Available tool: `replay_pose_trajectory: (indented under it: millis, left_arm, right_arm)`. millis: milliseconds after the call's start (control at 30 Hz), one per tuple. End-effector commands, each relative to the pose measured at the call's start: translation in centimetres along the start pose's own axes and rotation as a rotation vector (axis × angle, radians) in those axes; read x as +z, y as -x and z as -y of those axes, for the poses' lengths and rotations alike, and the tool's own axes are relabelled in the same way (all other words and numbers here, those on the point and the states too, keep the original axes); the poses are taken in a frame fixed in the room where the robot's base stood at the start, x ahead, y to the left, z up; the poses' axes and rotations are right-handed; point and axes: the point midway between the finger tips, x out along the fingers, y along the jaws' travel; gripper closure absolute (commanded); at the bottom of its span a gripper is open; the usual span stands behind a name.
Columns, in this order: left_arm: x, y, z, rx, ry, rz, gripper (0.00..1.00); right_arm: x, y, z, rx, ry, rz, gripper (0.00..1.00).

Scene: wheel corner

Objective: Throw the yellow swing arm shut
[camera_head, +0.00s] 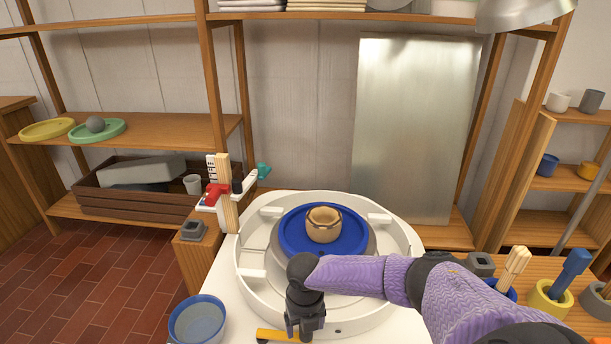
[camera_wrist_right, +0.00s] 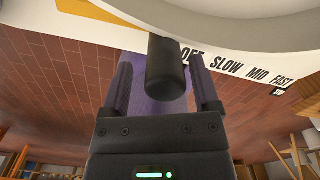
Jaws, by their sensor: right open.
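The yellow swing arm (camera_head: 277,335) shows at the bottom of the head view, at the front of the white wheel housing (camera_head: 245,300). Its right end is hidden by my right gripper (camera_head: 305,325), which points down there. In the right wrist view a yellow part (camera_wrist_right: 88,11) shows at the top left. There my right gripper (camera_wrist_right: 161,68) is open, with a black upright knob (camera_wrist_right: 166,70) between its fingers. Gaps show on both sides of the knob. I cannot tell how the knob joins the yellow part. My left gripper is not in view.
A tan pot (camera_head: 323,224) stands on the blue wheel head (camera_head: 290,235) inside the white basin. A blue bowl (camera_head: 197,320) is at the front left. Tool cups, such as a yellow one (camera_head: 548,298), stand at right. Lettering reading OFF, SLOW, MID, FAST (camera_wrist_right: 235,67) marks the housing.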

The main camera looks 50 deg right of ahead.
Motion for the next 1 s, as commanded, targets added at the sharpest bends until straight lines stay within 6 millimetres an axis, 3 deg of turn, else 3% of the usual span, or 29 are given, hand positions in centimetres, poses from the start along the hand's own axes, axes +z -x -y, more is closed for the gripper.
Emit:
replay_pose_trajectory:
  millis: [200, 400, 1000]
  left_arm:
    - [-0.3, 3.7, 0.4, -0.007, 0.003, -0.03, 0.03]
    - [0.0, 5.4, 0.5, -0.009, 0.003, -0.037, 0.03]
    - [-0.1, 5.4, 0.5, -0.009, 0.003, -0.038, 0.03]
  right_arm:
    - [0.1, 6.2, 0.0, 0.003, 0.001, 0.009, 0.21]
    - [0.1, 9.5, 0.0, 0.002, -0.001, 0.005, 0.21]
    - [0.0, 9.6, 0.1, 0.0, -0.001, 0.001, 0.21]
